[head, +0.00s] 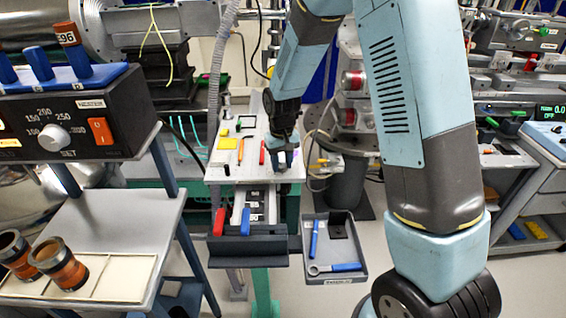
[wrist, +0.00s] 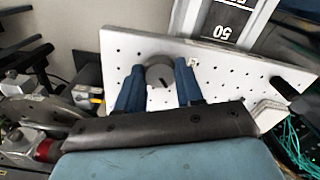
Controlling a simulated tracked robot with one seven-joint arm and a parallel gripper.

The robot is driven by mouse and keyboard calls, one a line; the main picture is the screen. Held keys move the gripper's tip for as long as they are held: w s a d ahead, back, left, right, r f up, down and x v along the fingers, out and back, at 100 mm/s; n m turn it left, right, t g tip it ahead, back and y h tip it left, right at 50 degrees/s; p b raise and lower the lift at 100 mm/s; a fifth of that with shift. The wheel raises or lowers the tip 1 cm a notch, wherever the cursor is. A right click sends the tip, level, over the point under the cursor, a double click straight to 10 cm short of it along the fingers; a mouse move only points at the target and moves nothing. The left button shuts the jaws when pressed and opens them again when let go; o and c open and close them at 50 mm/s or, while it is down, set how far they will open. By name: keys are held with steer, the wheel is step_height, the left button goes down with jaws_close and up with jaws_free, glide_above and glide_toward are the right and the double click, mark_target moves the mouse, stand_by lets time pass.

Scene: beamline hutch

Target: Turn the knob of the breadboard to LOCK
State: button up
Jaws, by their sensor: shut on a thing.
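The breadboard (wrist: 230,72) is a white perforated plate that fills the upper right of the wrist view. In the head view the breadboard (head: 222,172) lies in the middle, with small tools on it. The knob (wrist: 158,71) is a round dark grey disc with a black pointer line, near the board's edge. My gripper (wrist: 160,80) has its two blue fingers on either side of the knob, shut on it. In the head view my gripper (head: 283,160) is at the right part of the board and hides the knob. A small label beside the knob is too small to read.
A tray (head: 355,272) with a blue-handled wrench and a blue tool sits at the front right of the board. A dark holder (head: 245,247) with red and blue handles is in front. A controller box (head: 75,115) stands on the left shelf.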

mark_target(282, 165)
steer(key=m, duration=0.3)
steer(key=shift+w+m, duration=0.1)
steer(key=shift+m, duration=2.2)
steer(key=o, duration=1)
steer(key=shift+o, duration=0.2)
steer(key=shift+r, duration=0.15)
step_height(282, 165, up, 13)
steer(key=shift+r, duration=0.2)
